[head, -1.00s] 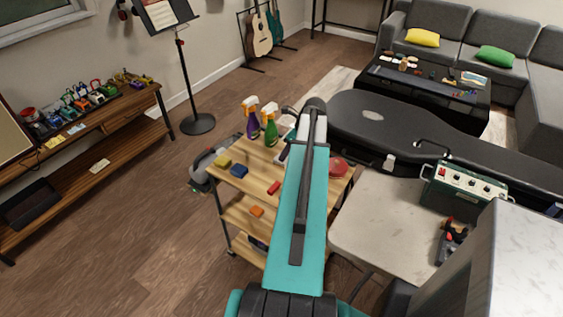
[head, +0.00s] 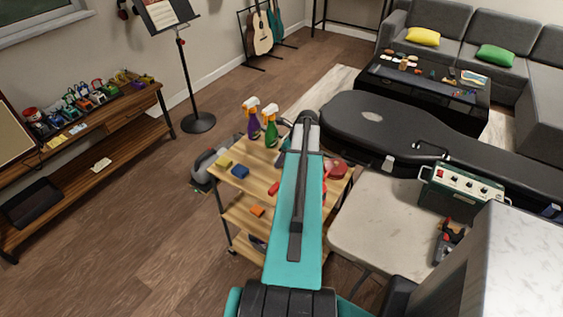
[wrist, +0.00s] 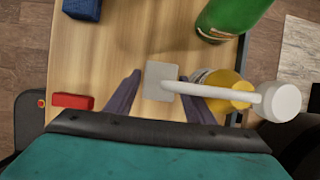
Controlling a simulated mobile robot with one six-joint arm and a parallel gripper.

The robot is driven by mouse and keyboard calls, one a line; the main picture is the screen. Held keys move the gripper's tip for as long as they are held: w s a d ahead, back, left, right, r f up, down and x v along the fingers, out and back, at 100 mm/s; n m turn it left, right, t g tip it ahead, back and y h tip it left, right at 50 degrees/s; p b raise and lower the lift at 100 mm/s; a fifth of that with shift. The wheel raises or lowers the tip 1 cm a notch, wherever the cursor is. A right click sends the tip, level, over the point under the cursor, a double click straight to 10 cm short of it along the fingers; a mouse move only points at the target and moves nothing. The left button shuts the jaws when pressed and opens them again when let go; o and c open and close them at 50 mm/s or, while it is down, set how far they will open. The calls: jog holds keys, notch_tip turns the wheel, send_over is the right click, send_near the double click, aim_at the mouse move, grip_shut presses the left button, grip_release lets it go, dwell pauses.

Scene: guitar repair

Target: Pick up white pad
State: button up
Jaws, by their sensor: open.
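The white pad (wrist: 159,72) looks like a small pale grey-white square on the wooden cart top (wrist: 110,60) in the wrist view. A thin white curved piece (wrist: 220,91) crosses over its lower right part. My gripper (wrist: 160,77) is open, with one dark finger on each side of the pad. The fingers look apart from it; their height above the top is hard to judge. In the head view my arm hides the pad and the fingers.
A green bottle (wrist: 230,12) stands beyond. A red block (wrist: 72,101) and blue block (wrist: 82,8) lie left. A purple spray bottle (head: 252,122) shows in the head view.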

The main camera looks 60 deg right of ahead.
jog(key=shift+c, duration=0.3)
jog(key=c, duration=0.8)
jog(key=shift+r, duration=0.2)
